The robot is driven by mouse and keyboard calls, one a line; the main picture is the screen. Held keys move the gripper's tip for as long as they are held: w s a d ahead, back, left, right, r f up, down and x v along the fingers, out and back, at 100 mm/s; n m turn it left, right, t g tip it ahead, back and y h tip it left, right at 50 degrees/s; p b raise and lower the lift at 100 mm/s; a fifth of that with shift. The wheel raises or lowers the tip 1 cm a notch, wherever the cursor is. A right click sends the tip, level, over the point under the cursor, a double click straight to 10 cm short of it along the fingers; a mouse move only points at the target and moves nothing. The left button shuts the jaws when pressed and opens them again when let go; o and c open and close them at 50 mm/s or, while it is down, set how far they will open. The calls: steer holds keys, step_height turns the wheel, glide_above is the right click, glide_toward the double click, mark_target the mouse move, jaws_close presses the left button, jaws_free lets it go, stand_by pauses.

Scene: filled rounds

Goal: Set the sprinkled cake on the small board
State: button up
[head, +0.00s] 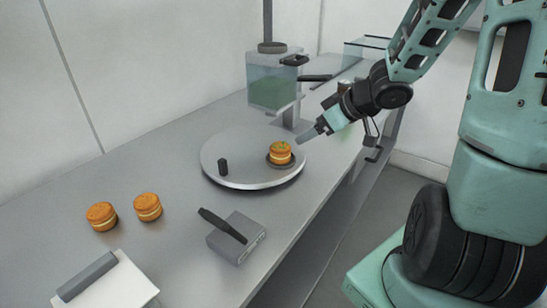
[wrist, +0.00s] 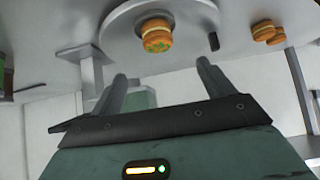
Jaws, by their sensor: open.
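The sprinkled cake (head: 280,152) is a round orange cake with a pale filling band. It stands upright on the right part of a round grey turntable, over a dark round patch that may be a thin disc. In the wrist view the cake (wrist: 155,36) shows green flecks on top, beyond the fingertips. My gripper (head: 312,132) is open and empty, close to the right of the cake and apart from it; its two fingers show in the wrist view (wrist: 161,70). A white flat slab (head: 122,286), possibly the small board, lies at the front left with a grey bar along it.
Two plain orange cakes (head: 102,216) (head: 148,207) stand left. A grey block with a black handle (head: 238,240) is near the front edge. A clear-walled machine (head: 270,92) stands behind.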

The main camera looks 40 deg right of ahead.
mark_target(284, 147)
steer(key=b+x, duration=0.7)
steer(key=x, duration=0.8)
steer(key=shift+d+b, duration=0.15)
steer(key=shift+b, duration=0.25)
steer(key=shift+r, duration=0.1)
steer(key=c, duration=0.8)
